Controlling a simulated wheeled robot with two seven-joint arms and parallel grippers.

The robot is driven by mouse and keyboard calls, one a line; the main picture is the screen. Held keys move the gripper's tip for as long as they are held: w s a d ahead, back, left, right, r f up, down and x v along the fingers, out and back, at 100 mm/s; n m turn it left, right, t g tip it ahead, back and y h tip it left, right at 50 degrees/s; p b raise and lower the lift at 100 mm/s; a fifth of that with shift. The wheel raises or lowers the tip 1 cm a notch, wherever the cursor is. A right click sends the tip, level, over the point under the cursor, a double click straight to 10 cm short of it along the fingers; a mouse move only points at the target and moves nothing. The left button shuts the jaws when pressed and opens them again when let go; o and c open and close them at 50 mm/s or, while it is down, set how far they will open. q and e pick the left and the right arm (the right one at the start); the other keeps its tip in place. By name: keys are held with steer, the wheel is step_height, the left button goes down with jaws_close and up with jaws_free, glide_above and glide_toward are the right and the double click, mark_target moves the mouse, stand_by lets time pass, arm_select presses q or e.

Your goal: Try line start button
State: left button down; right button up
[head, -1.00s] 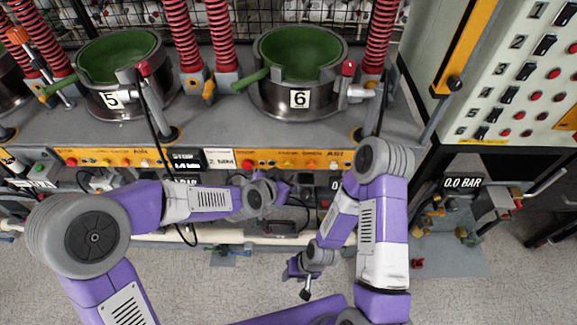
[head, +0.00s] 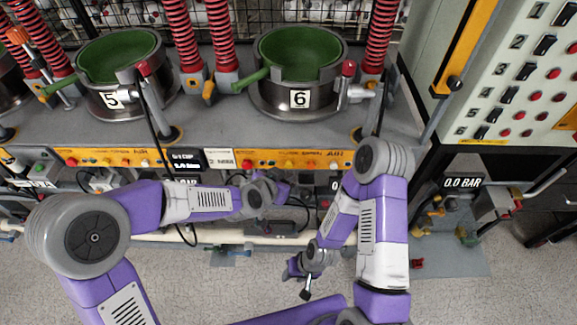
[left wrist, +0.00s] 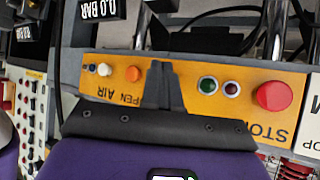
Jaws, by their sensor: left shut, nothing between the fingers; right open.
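In the left wrist view a yellow panel (left wrist: 185,76) carries a green button (left wrist: 208,86), a small dark red button (left wrist: 232,89), a big red button (left wrist: 275,96) beside the lettering STOP, an orange button (left wrist: 133,74) and a white knob (left wrist: 104,70). No label reading line start is legible. My left gripper (left wrist: 163,88) is shut and empty, its fingers over the panel between the orange and green buttons; contact cannot be told. In the head view it (head: 284,190) is below the front edge of the press bench. My right gripper (head: 304,285) is open, lower down, over the floor.
Press 5 (head: 112,99) and press 6 (head: 299,99) stand on the grey bench (head: 215,125) with an orange button strip (head: 285,160) along its front. A switch cabinet (head: 515,95) stands at right. Pipes and cables run beneath the bench.

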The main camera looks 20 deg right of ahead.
arm_select(q)
steer(key=shift+w, duration=0.1)
steer(key=shift+w+d, duration=0.1)
steer(key=shift+w, duration=0.2)
steer(key=shift+w+d, duration=0.15)
steer(key=shift+w, duration=0.3)
stand_by(0.9)
steer(key=shift+s, duration=0.1)
steer(key=shift+s+a, duration=0.3)
steer(key=shift+s, duration=0.45)
steer(key=shift+s+b, duration=0.1)
steer(key=shift+b, duration=0.2)
steer(key=s, duration=0.2)
steer(key=s+a, duration=0.1)
steer(key=s, duration=0.1)
steer(key=shift+s+a+b, duration=0.15)
steer(key=shift+s+b, duration=0.15)
steer(key=shift+b, duration=0.1)
